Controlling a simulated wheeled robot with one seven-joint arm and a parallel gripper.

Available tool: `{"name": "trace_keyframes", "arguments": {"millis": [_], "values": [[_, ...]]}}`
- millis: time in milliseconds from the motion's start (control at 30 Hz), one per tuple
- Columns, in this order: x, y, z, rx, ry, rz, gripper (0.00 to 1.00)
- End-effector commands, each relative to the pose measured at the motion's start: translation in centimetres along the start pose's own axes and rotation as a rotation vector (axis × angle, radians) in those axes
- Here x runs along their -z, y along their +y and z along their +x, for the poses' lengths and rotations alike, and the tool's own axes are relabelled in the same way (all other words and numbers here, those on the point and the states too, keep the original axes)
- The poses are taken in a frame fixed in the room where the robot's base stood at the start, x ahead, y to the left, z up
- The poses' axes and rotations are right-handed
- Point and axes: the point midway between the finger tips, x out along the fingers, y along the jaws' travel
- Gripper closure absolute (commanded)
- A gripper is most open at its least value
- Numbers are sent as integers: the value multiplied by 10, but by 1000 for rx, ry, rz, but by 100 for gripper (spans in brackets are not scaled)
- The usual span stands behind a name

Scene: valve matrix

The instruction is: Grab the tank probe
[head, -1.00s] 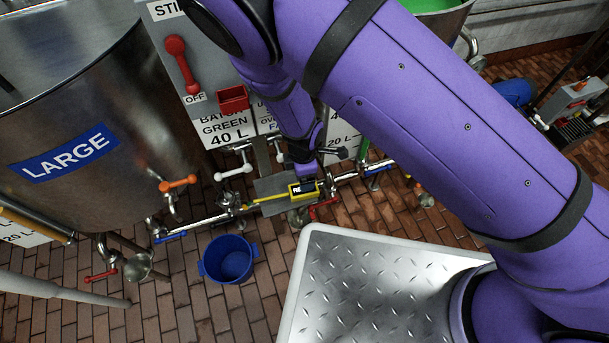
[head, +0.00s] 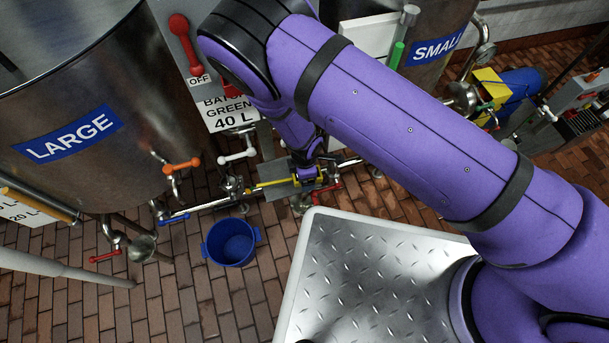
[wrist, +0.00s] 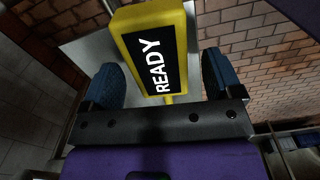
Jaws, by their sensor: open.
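The tank probe (wrist: 150,48) has a yellow head with a black display reading READY. In the wrist view its head stands between the two blue finger pads of my gripper (wrist: 164,80), with a visible gap on each side. My gripper is open. In the head view the probe's yellow shaft (head: 267,184) lies on a grey plate over the pipework, and its head is at the right end, partly covered by my wrist. The fingers are hard to make out in the head view.
A blue bucket (head: 231,242) stands on the brick floor. The LARGE tank (head: 90,150) is on the left. Valves with a white handle (head: 237,157), an orange handle (head: 182,165) and a red handle (head: 325,193) surround the pipes close to my gripper.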

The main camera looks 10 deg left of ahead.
Motion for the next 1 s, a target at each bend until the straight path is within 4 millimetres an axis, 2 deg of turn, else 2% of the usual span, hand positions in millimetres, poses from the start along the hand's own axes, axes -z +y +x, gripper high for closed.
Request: {"name": "trace_keyframes", "arguments": {"millis": [100, 367, 600, 1000], "values": [[0, 0, 8, 0, -1, 1, 15], [0, 0, 10, 0, 0, 1, 15], [0, 0, 10, 0, -1, 1, 70], [0, 0, 6, -1, 0, 1, 70]]}}
